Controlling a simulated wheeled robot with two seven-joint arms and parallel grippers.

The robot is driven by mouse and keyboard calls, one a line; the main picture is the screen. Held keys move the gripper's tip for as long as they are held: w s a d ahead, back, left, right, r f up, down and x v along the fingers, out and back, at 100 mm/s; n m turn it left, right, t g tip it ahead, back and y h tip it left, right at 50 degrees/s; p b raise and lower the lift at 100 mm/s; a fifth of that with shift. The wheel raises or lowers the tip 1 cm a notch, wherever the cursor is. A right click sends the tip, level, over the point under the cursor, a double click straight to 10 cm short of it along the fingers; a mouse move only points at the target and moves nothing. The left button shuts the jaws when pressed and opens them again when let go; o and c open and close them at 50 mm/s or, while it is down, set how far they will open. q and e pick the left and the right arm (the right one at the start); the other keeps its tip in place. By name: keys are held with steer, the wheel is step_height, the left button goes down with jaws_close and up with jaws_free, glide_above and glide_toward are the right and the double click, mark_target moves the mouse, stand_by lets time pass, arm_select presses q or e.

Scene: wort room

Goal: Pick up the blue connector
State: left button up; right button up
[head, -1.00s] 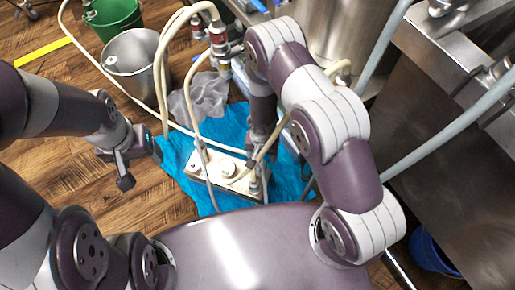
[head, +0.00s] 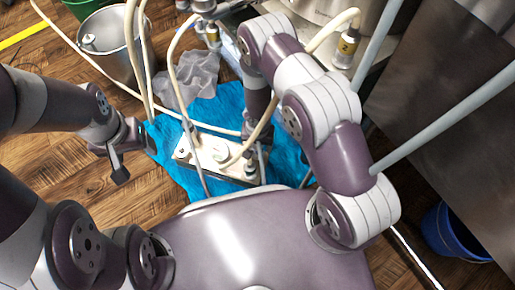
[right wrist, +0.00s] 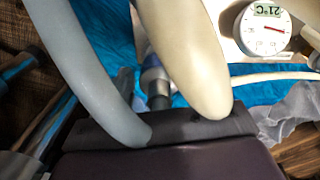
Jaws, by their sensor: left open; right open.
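A small connector with a blue and white collar and a dark stem (right wrist: 153,78) shows in the right wrist view, between a grey curved part and a cream hose that cross close to the camera. I cannot single it out for sure in the head view. My right gripper (head: 252,138) is over the pale unit (head: 213,152) on the blue sheet, its fingers mostly hidden by the arm and hoses. It is open; I cannot tell whether it touches the connector. My left gripper (head: 136,160) is open and empty, left of the sheet.
The blue sheet (head: 176,183) lies on the wooden floor with a crumpled grey cloth (head: 190,78) beside it. A metal bucket (head: 108,50) stands back left, a blue tub (head: 452,234) at right. Cream hoses run around the unit. A dial (right wrist: 266,32) reads 21°C.

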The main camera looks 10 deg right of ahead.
steer(key=c, duration=1.2)
steer(key=shift+r, duration=0.1)
steer(key=shift+r, duration=0.2)
step_height(320, 180, up, 3)
steer(key=p, duration=0.4)
steer(key=shift+r, duration=0.2)
steer(key=s+a+p, duration=0.2)
steer(key=a, duration=0.3)
steer(key=s+a+p, duration=0.1)
steer(key=a+p, duration=0.1)
steer(key=a, duration=0.3)
steer(key=s+a+p, duration=0.2)
steer(key=a, duration=0.3)
steer(key=shift+s+a, duration=0.35)
steer(key=shift+s+a+f, duration=0.2)
steer(key=shift+s+a, duration=0.05)
steer(key=shift+a, duration=0.4)
steer(key=shift+r+p, duration=0.1)
steer(key=shift+p, duration=0.2)
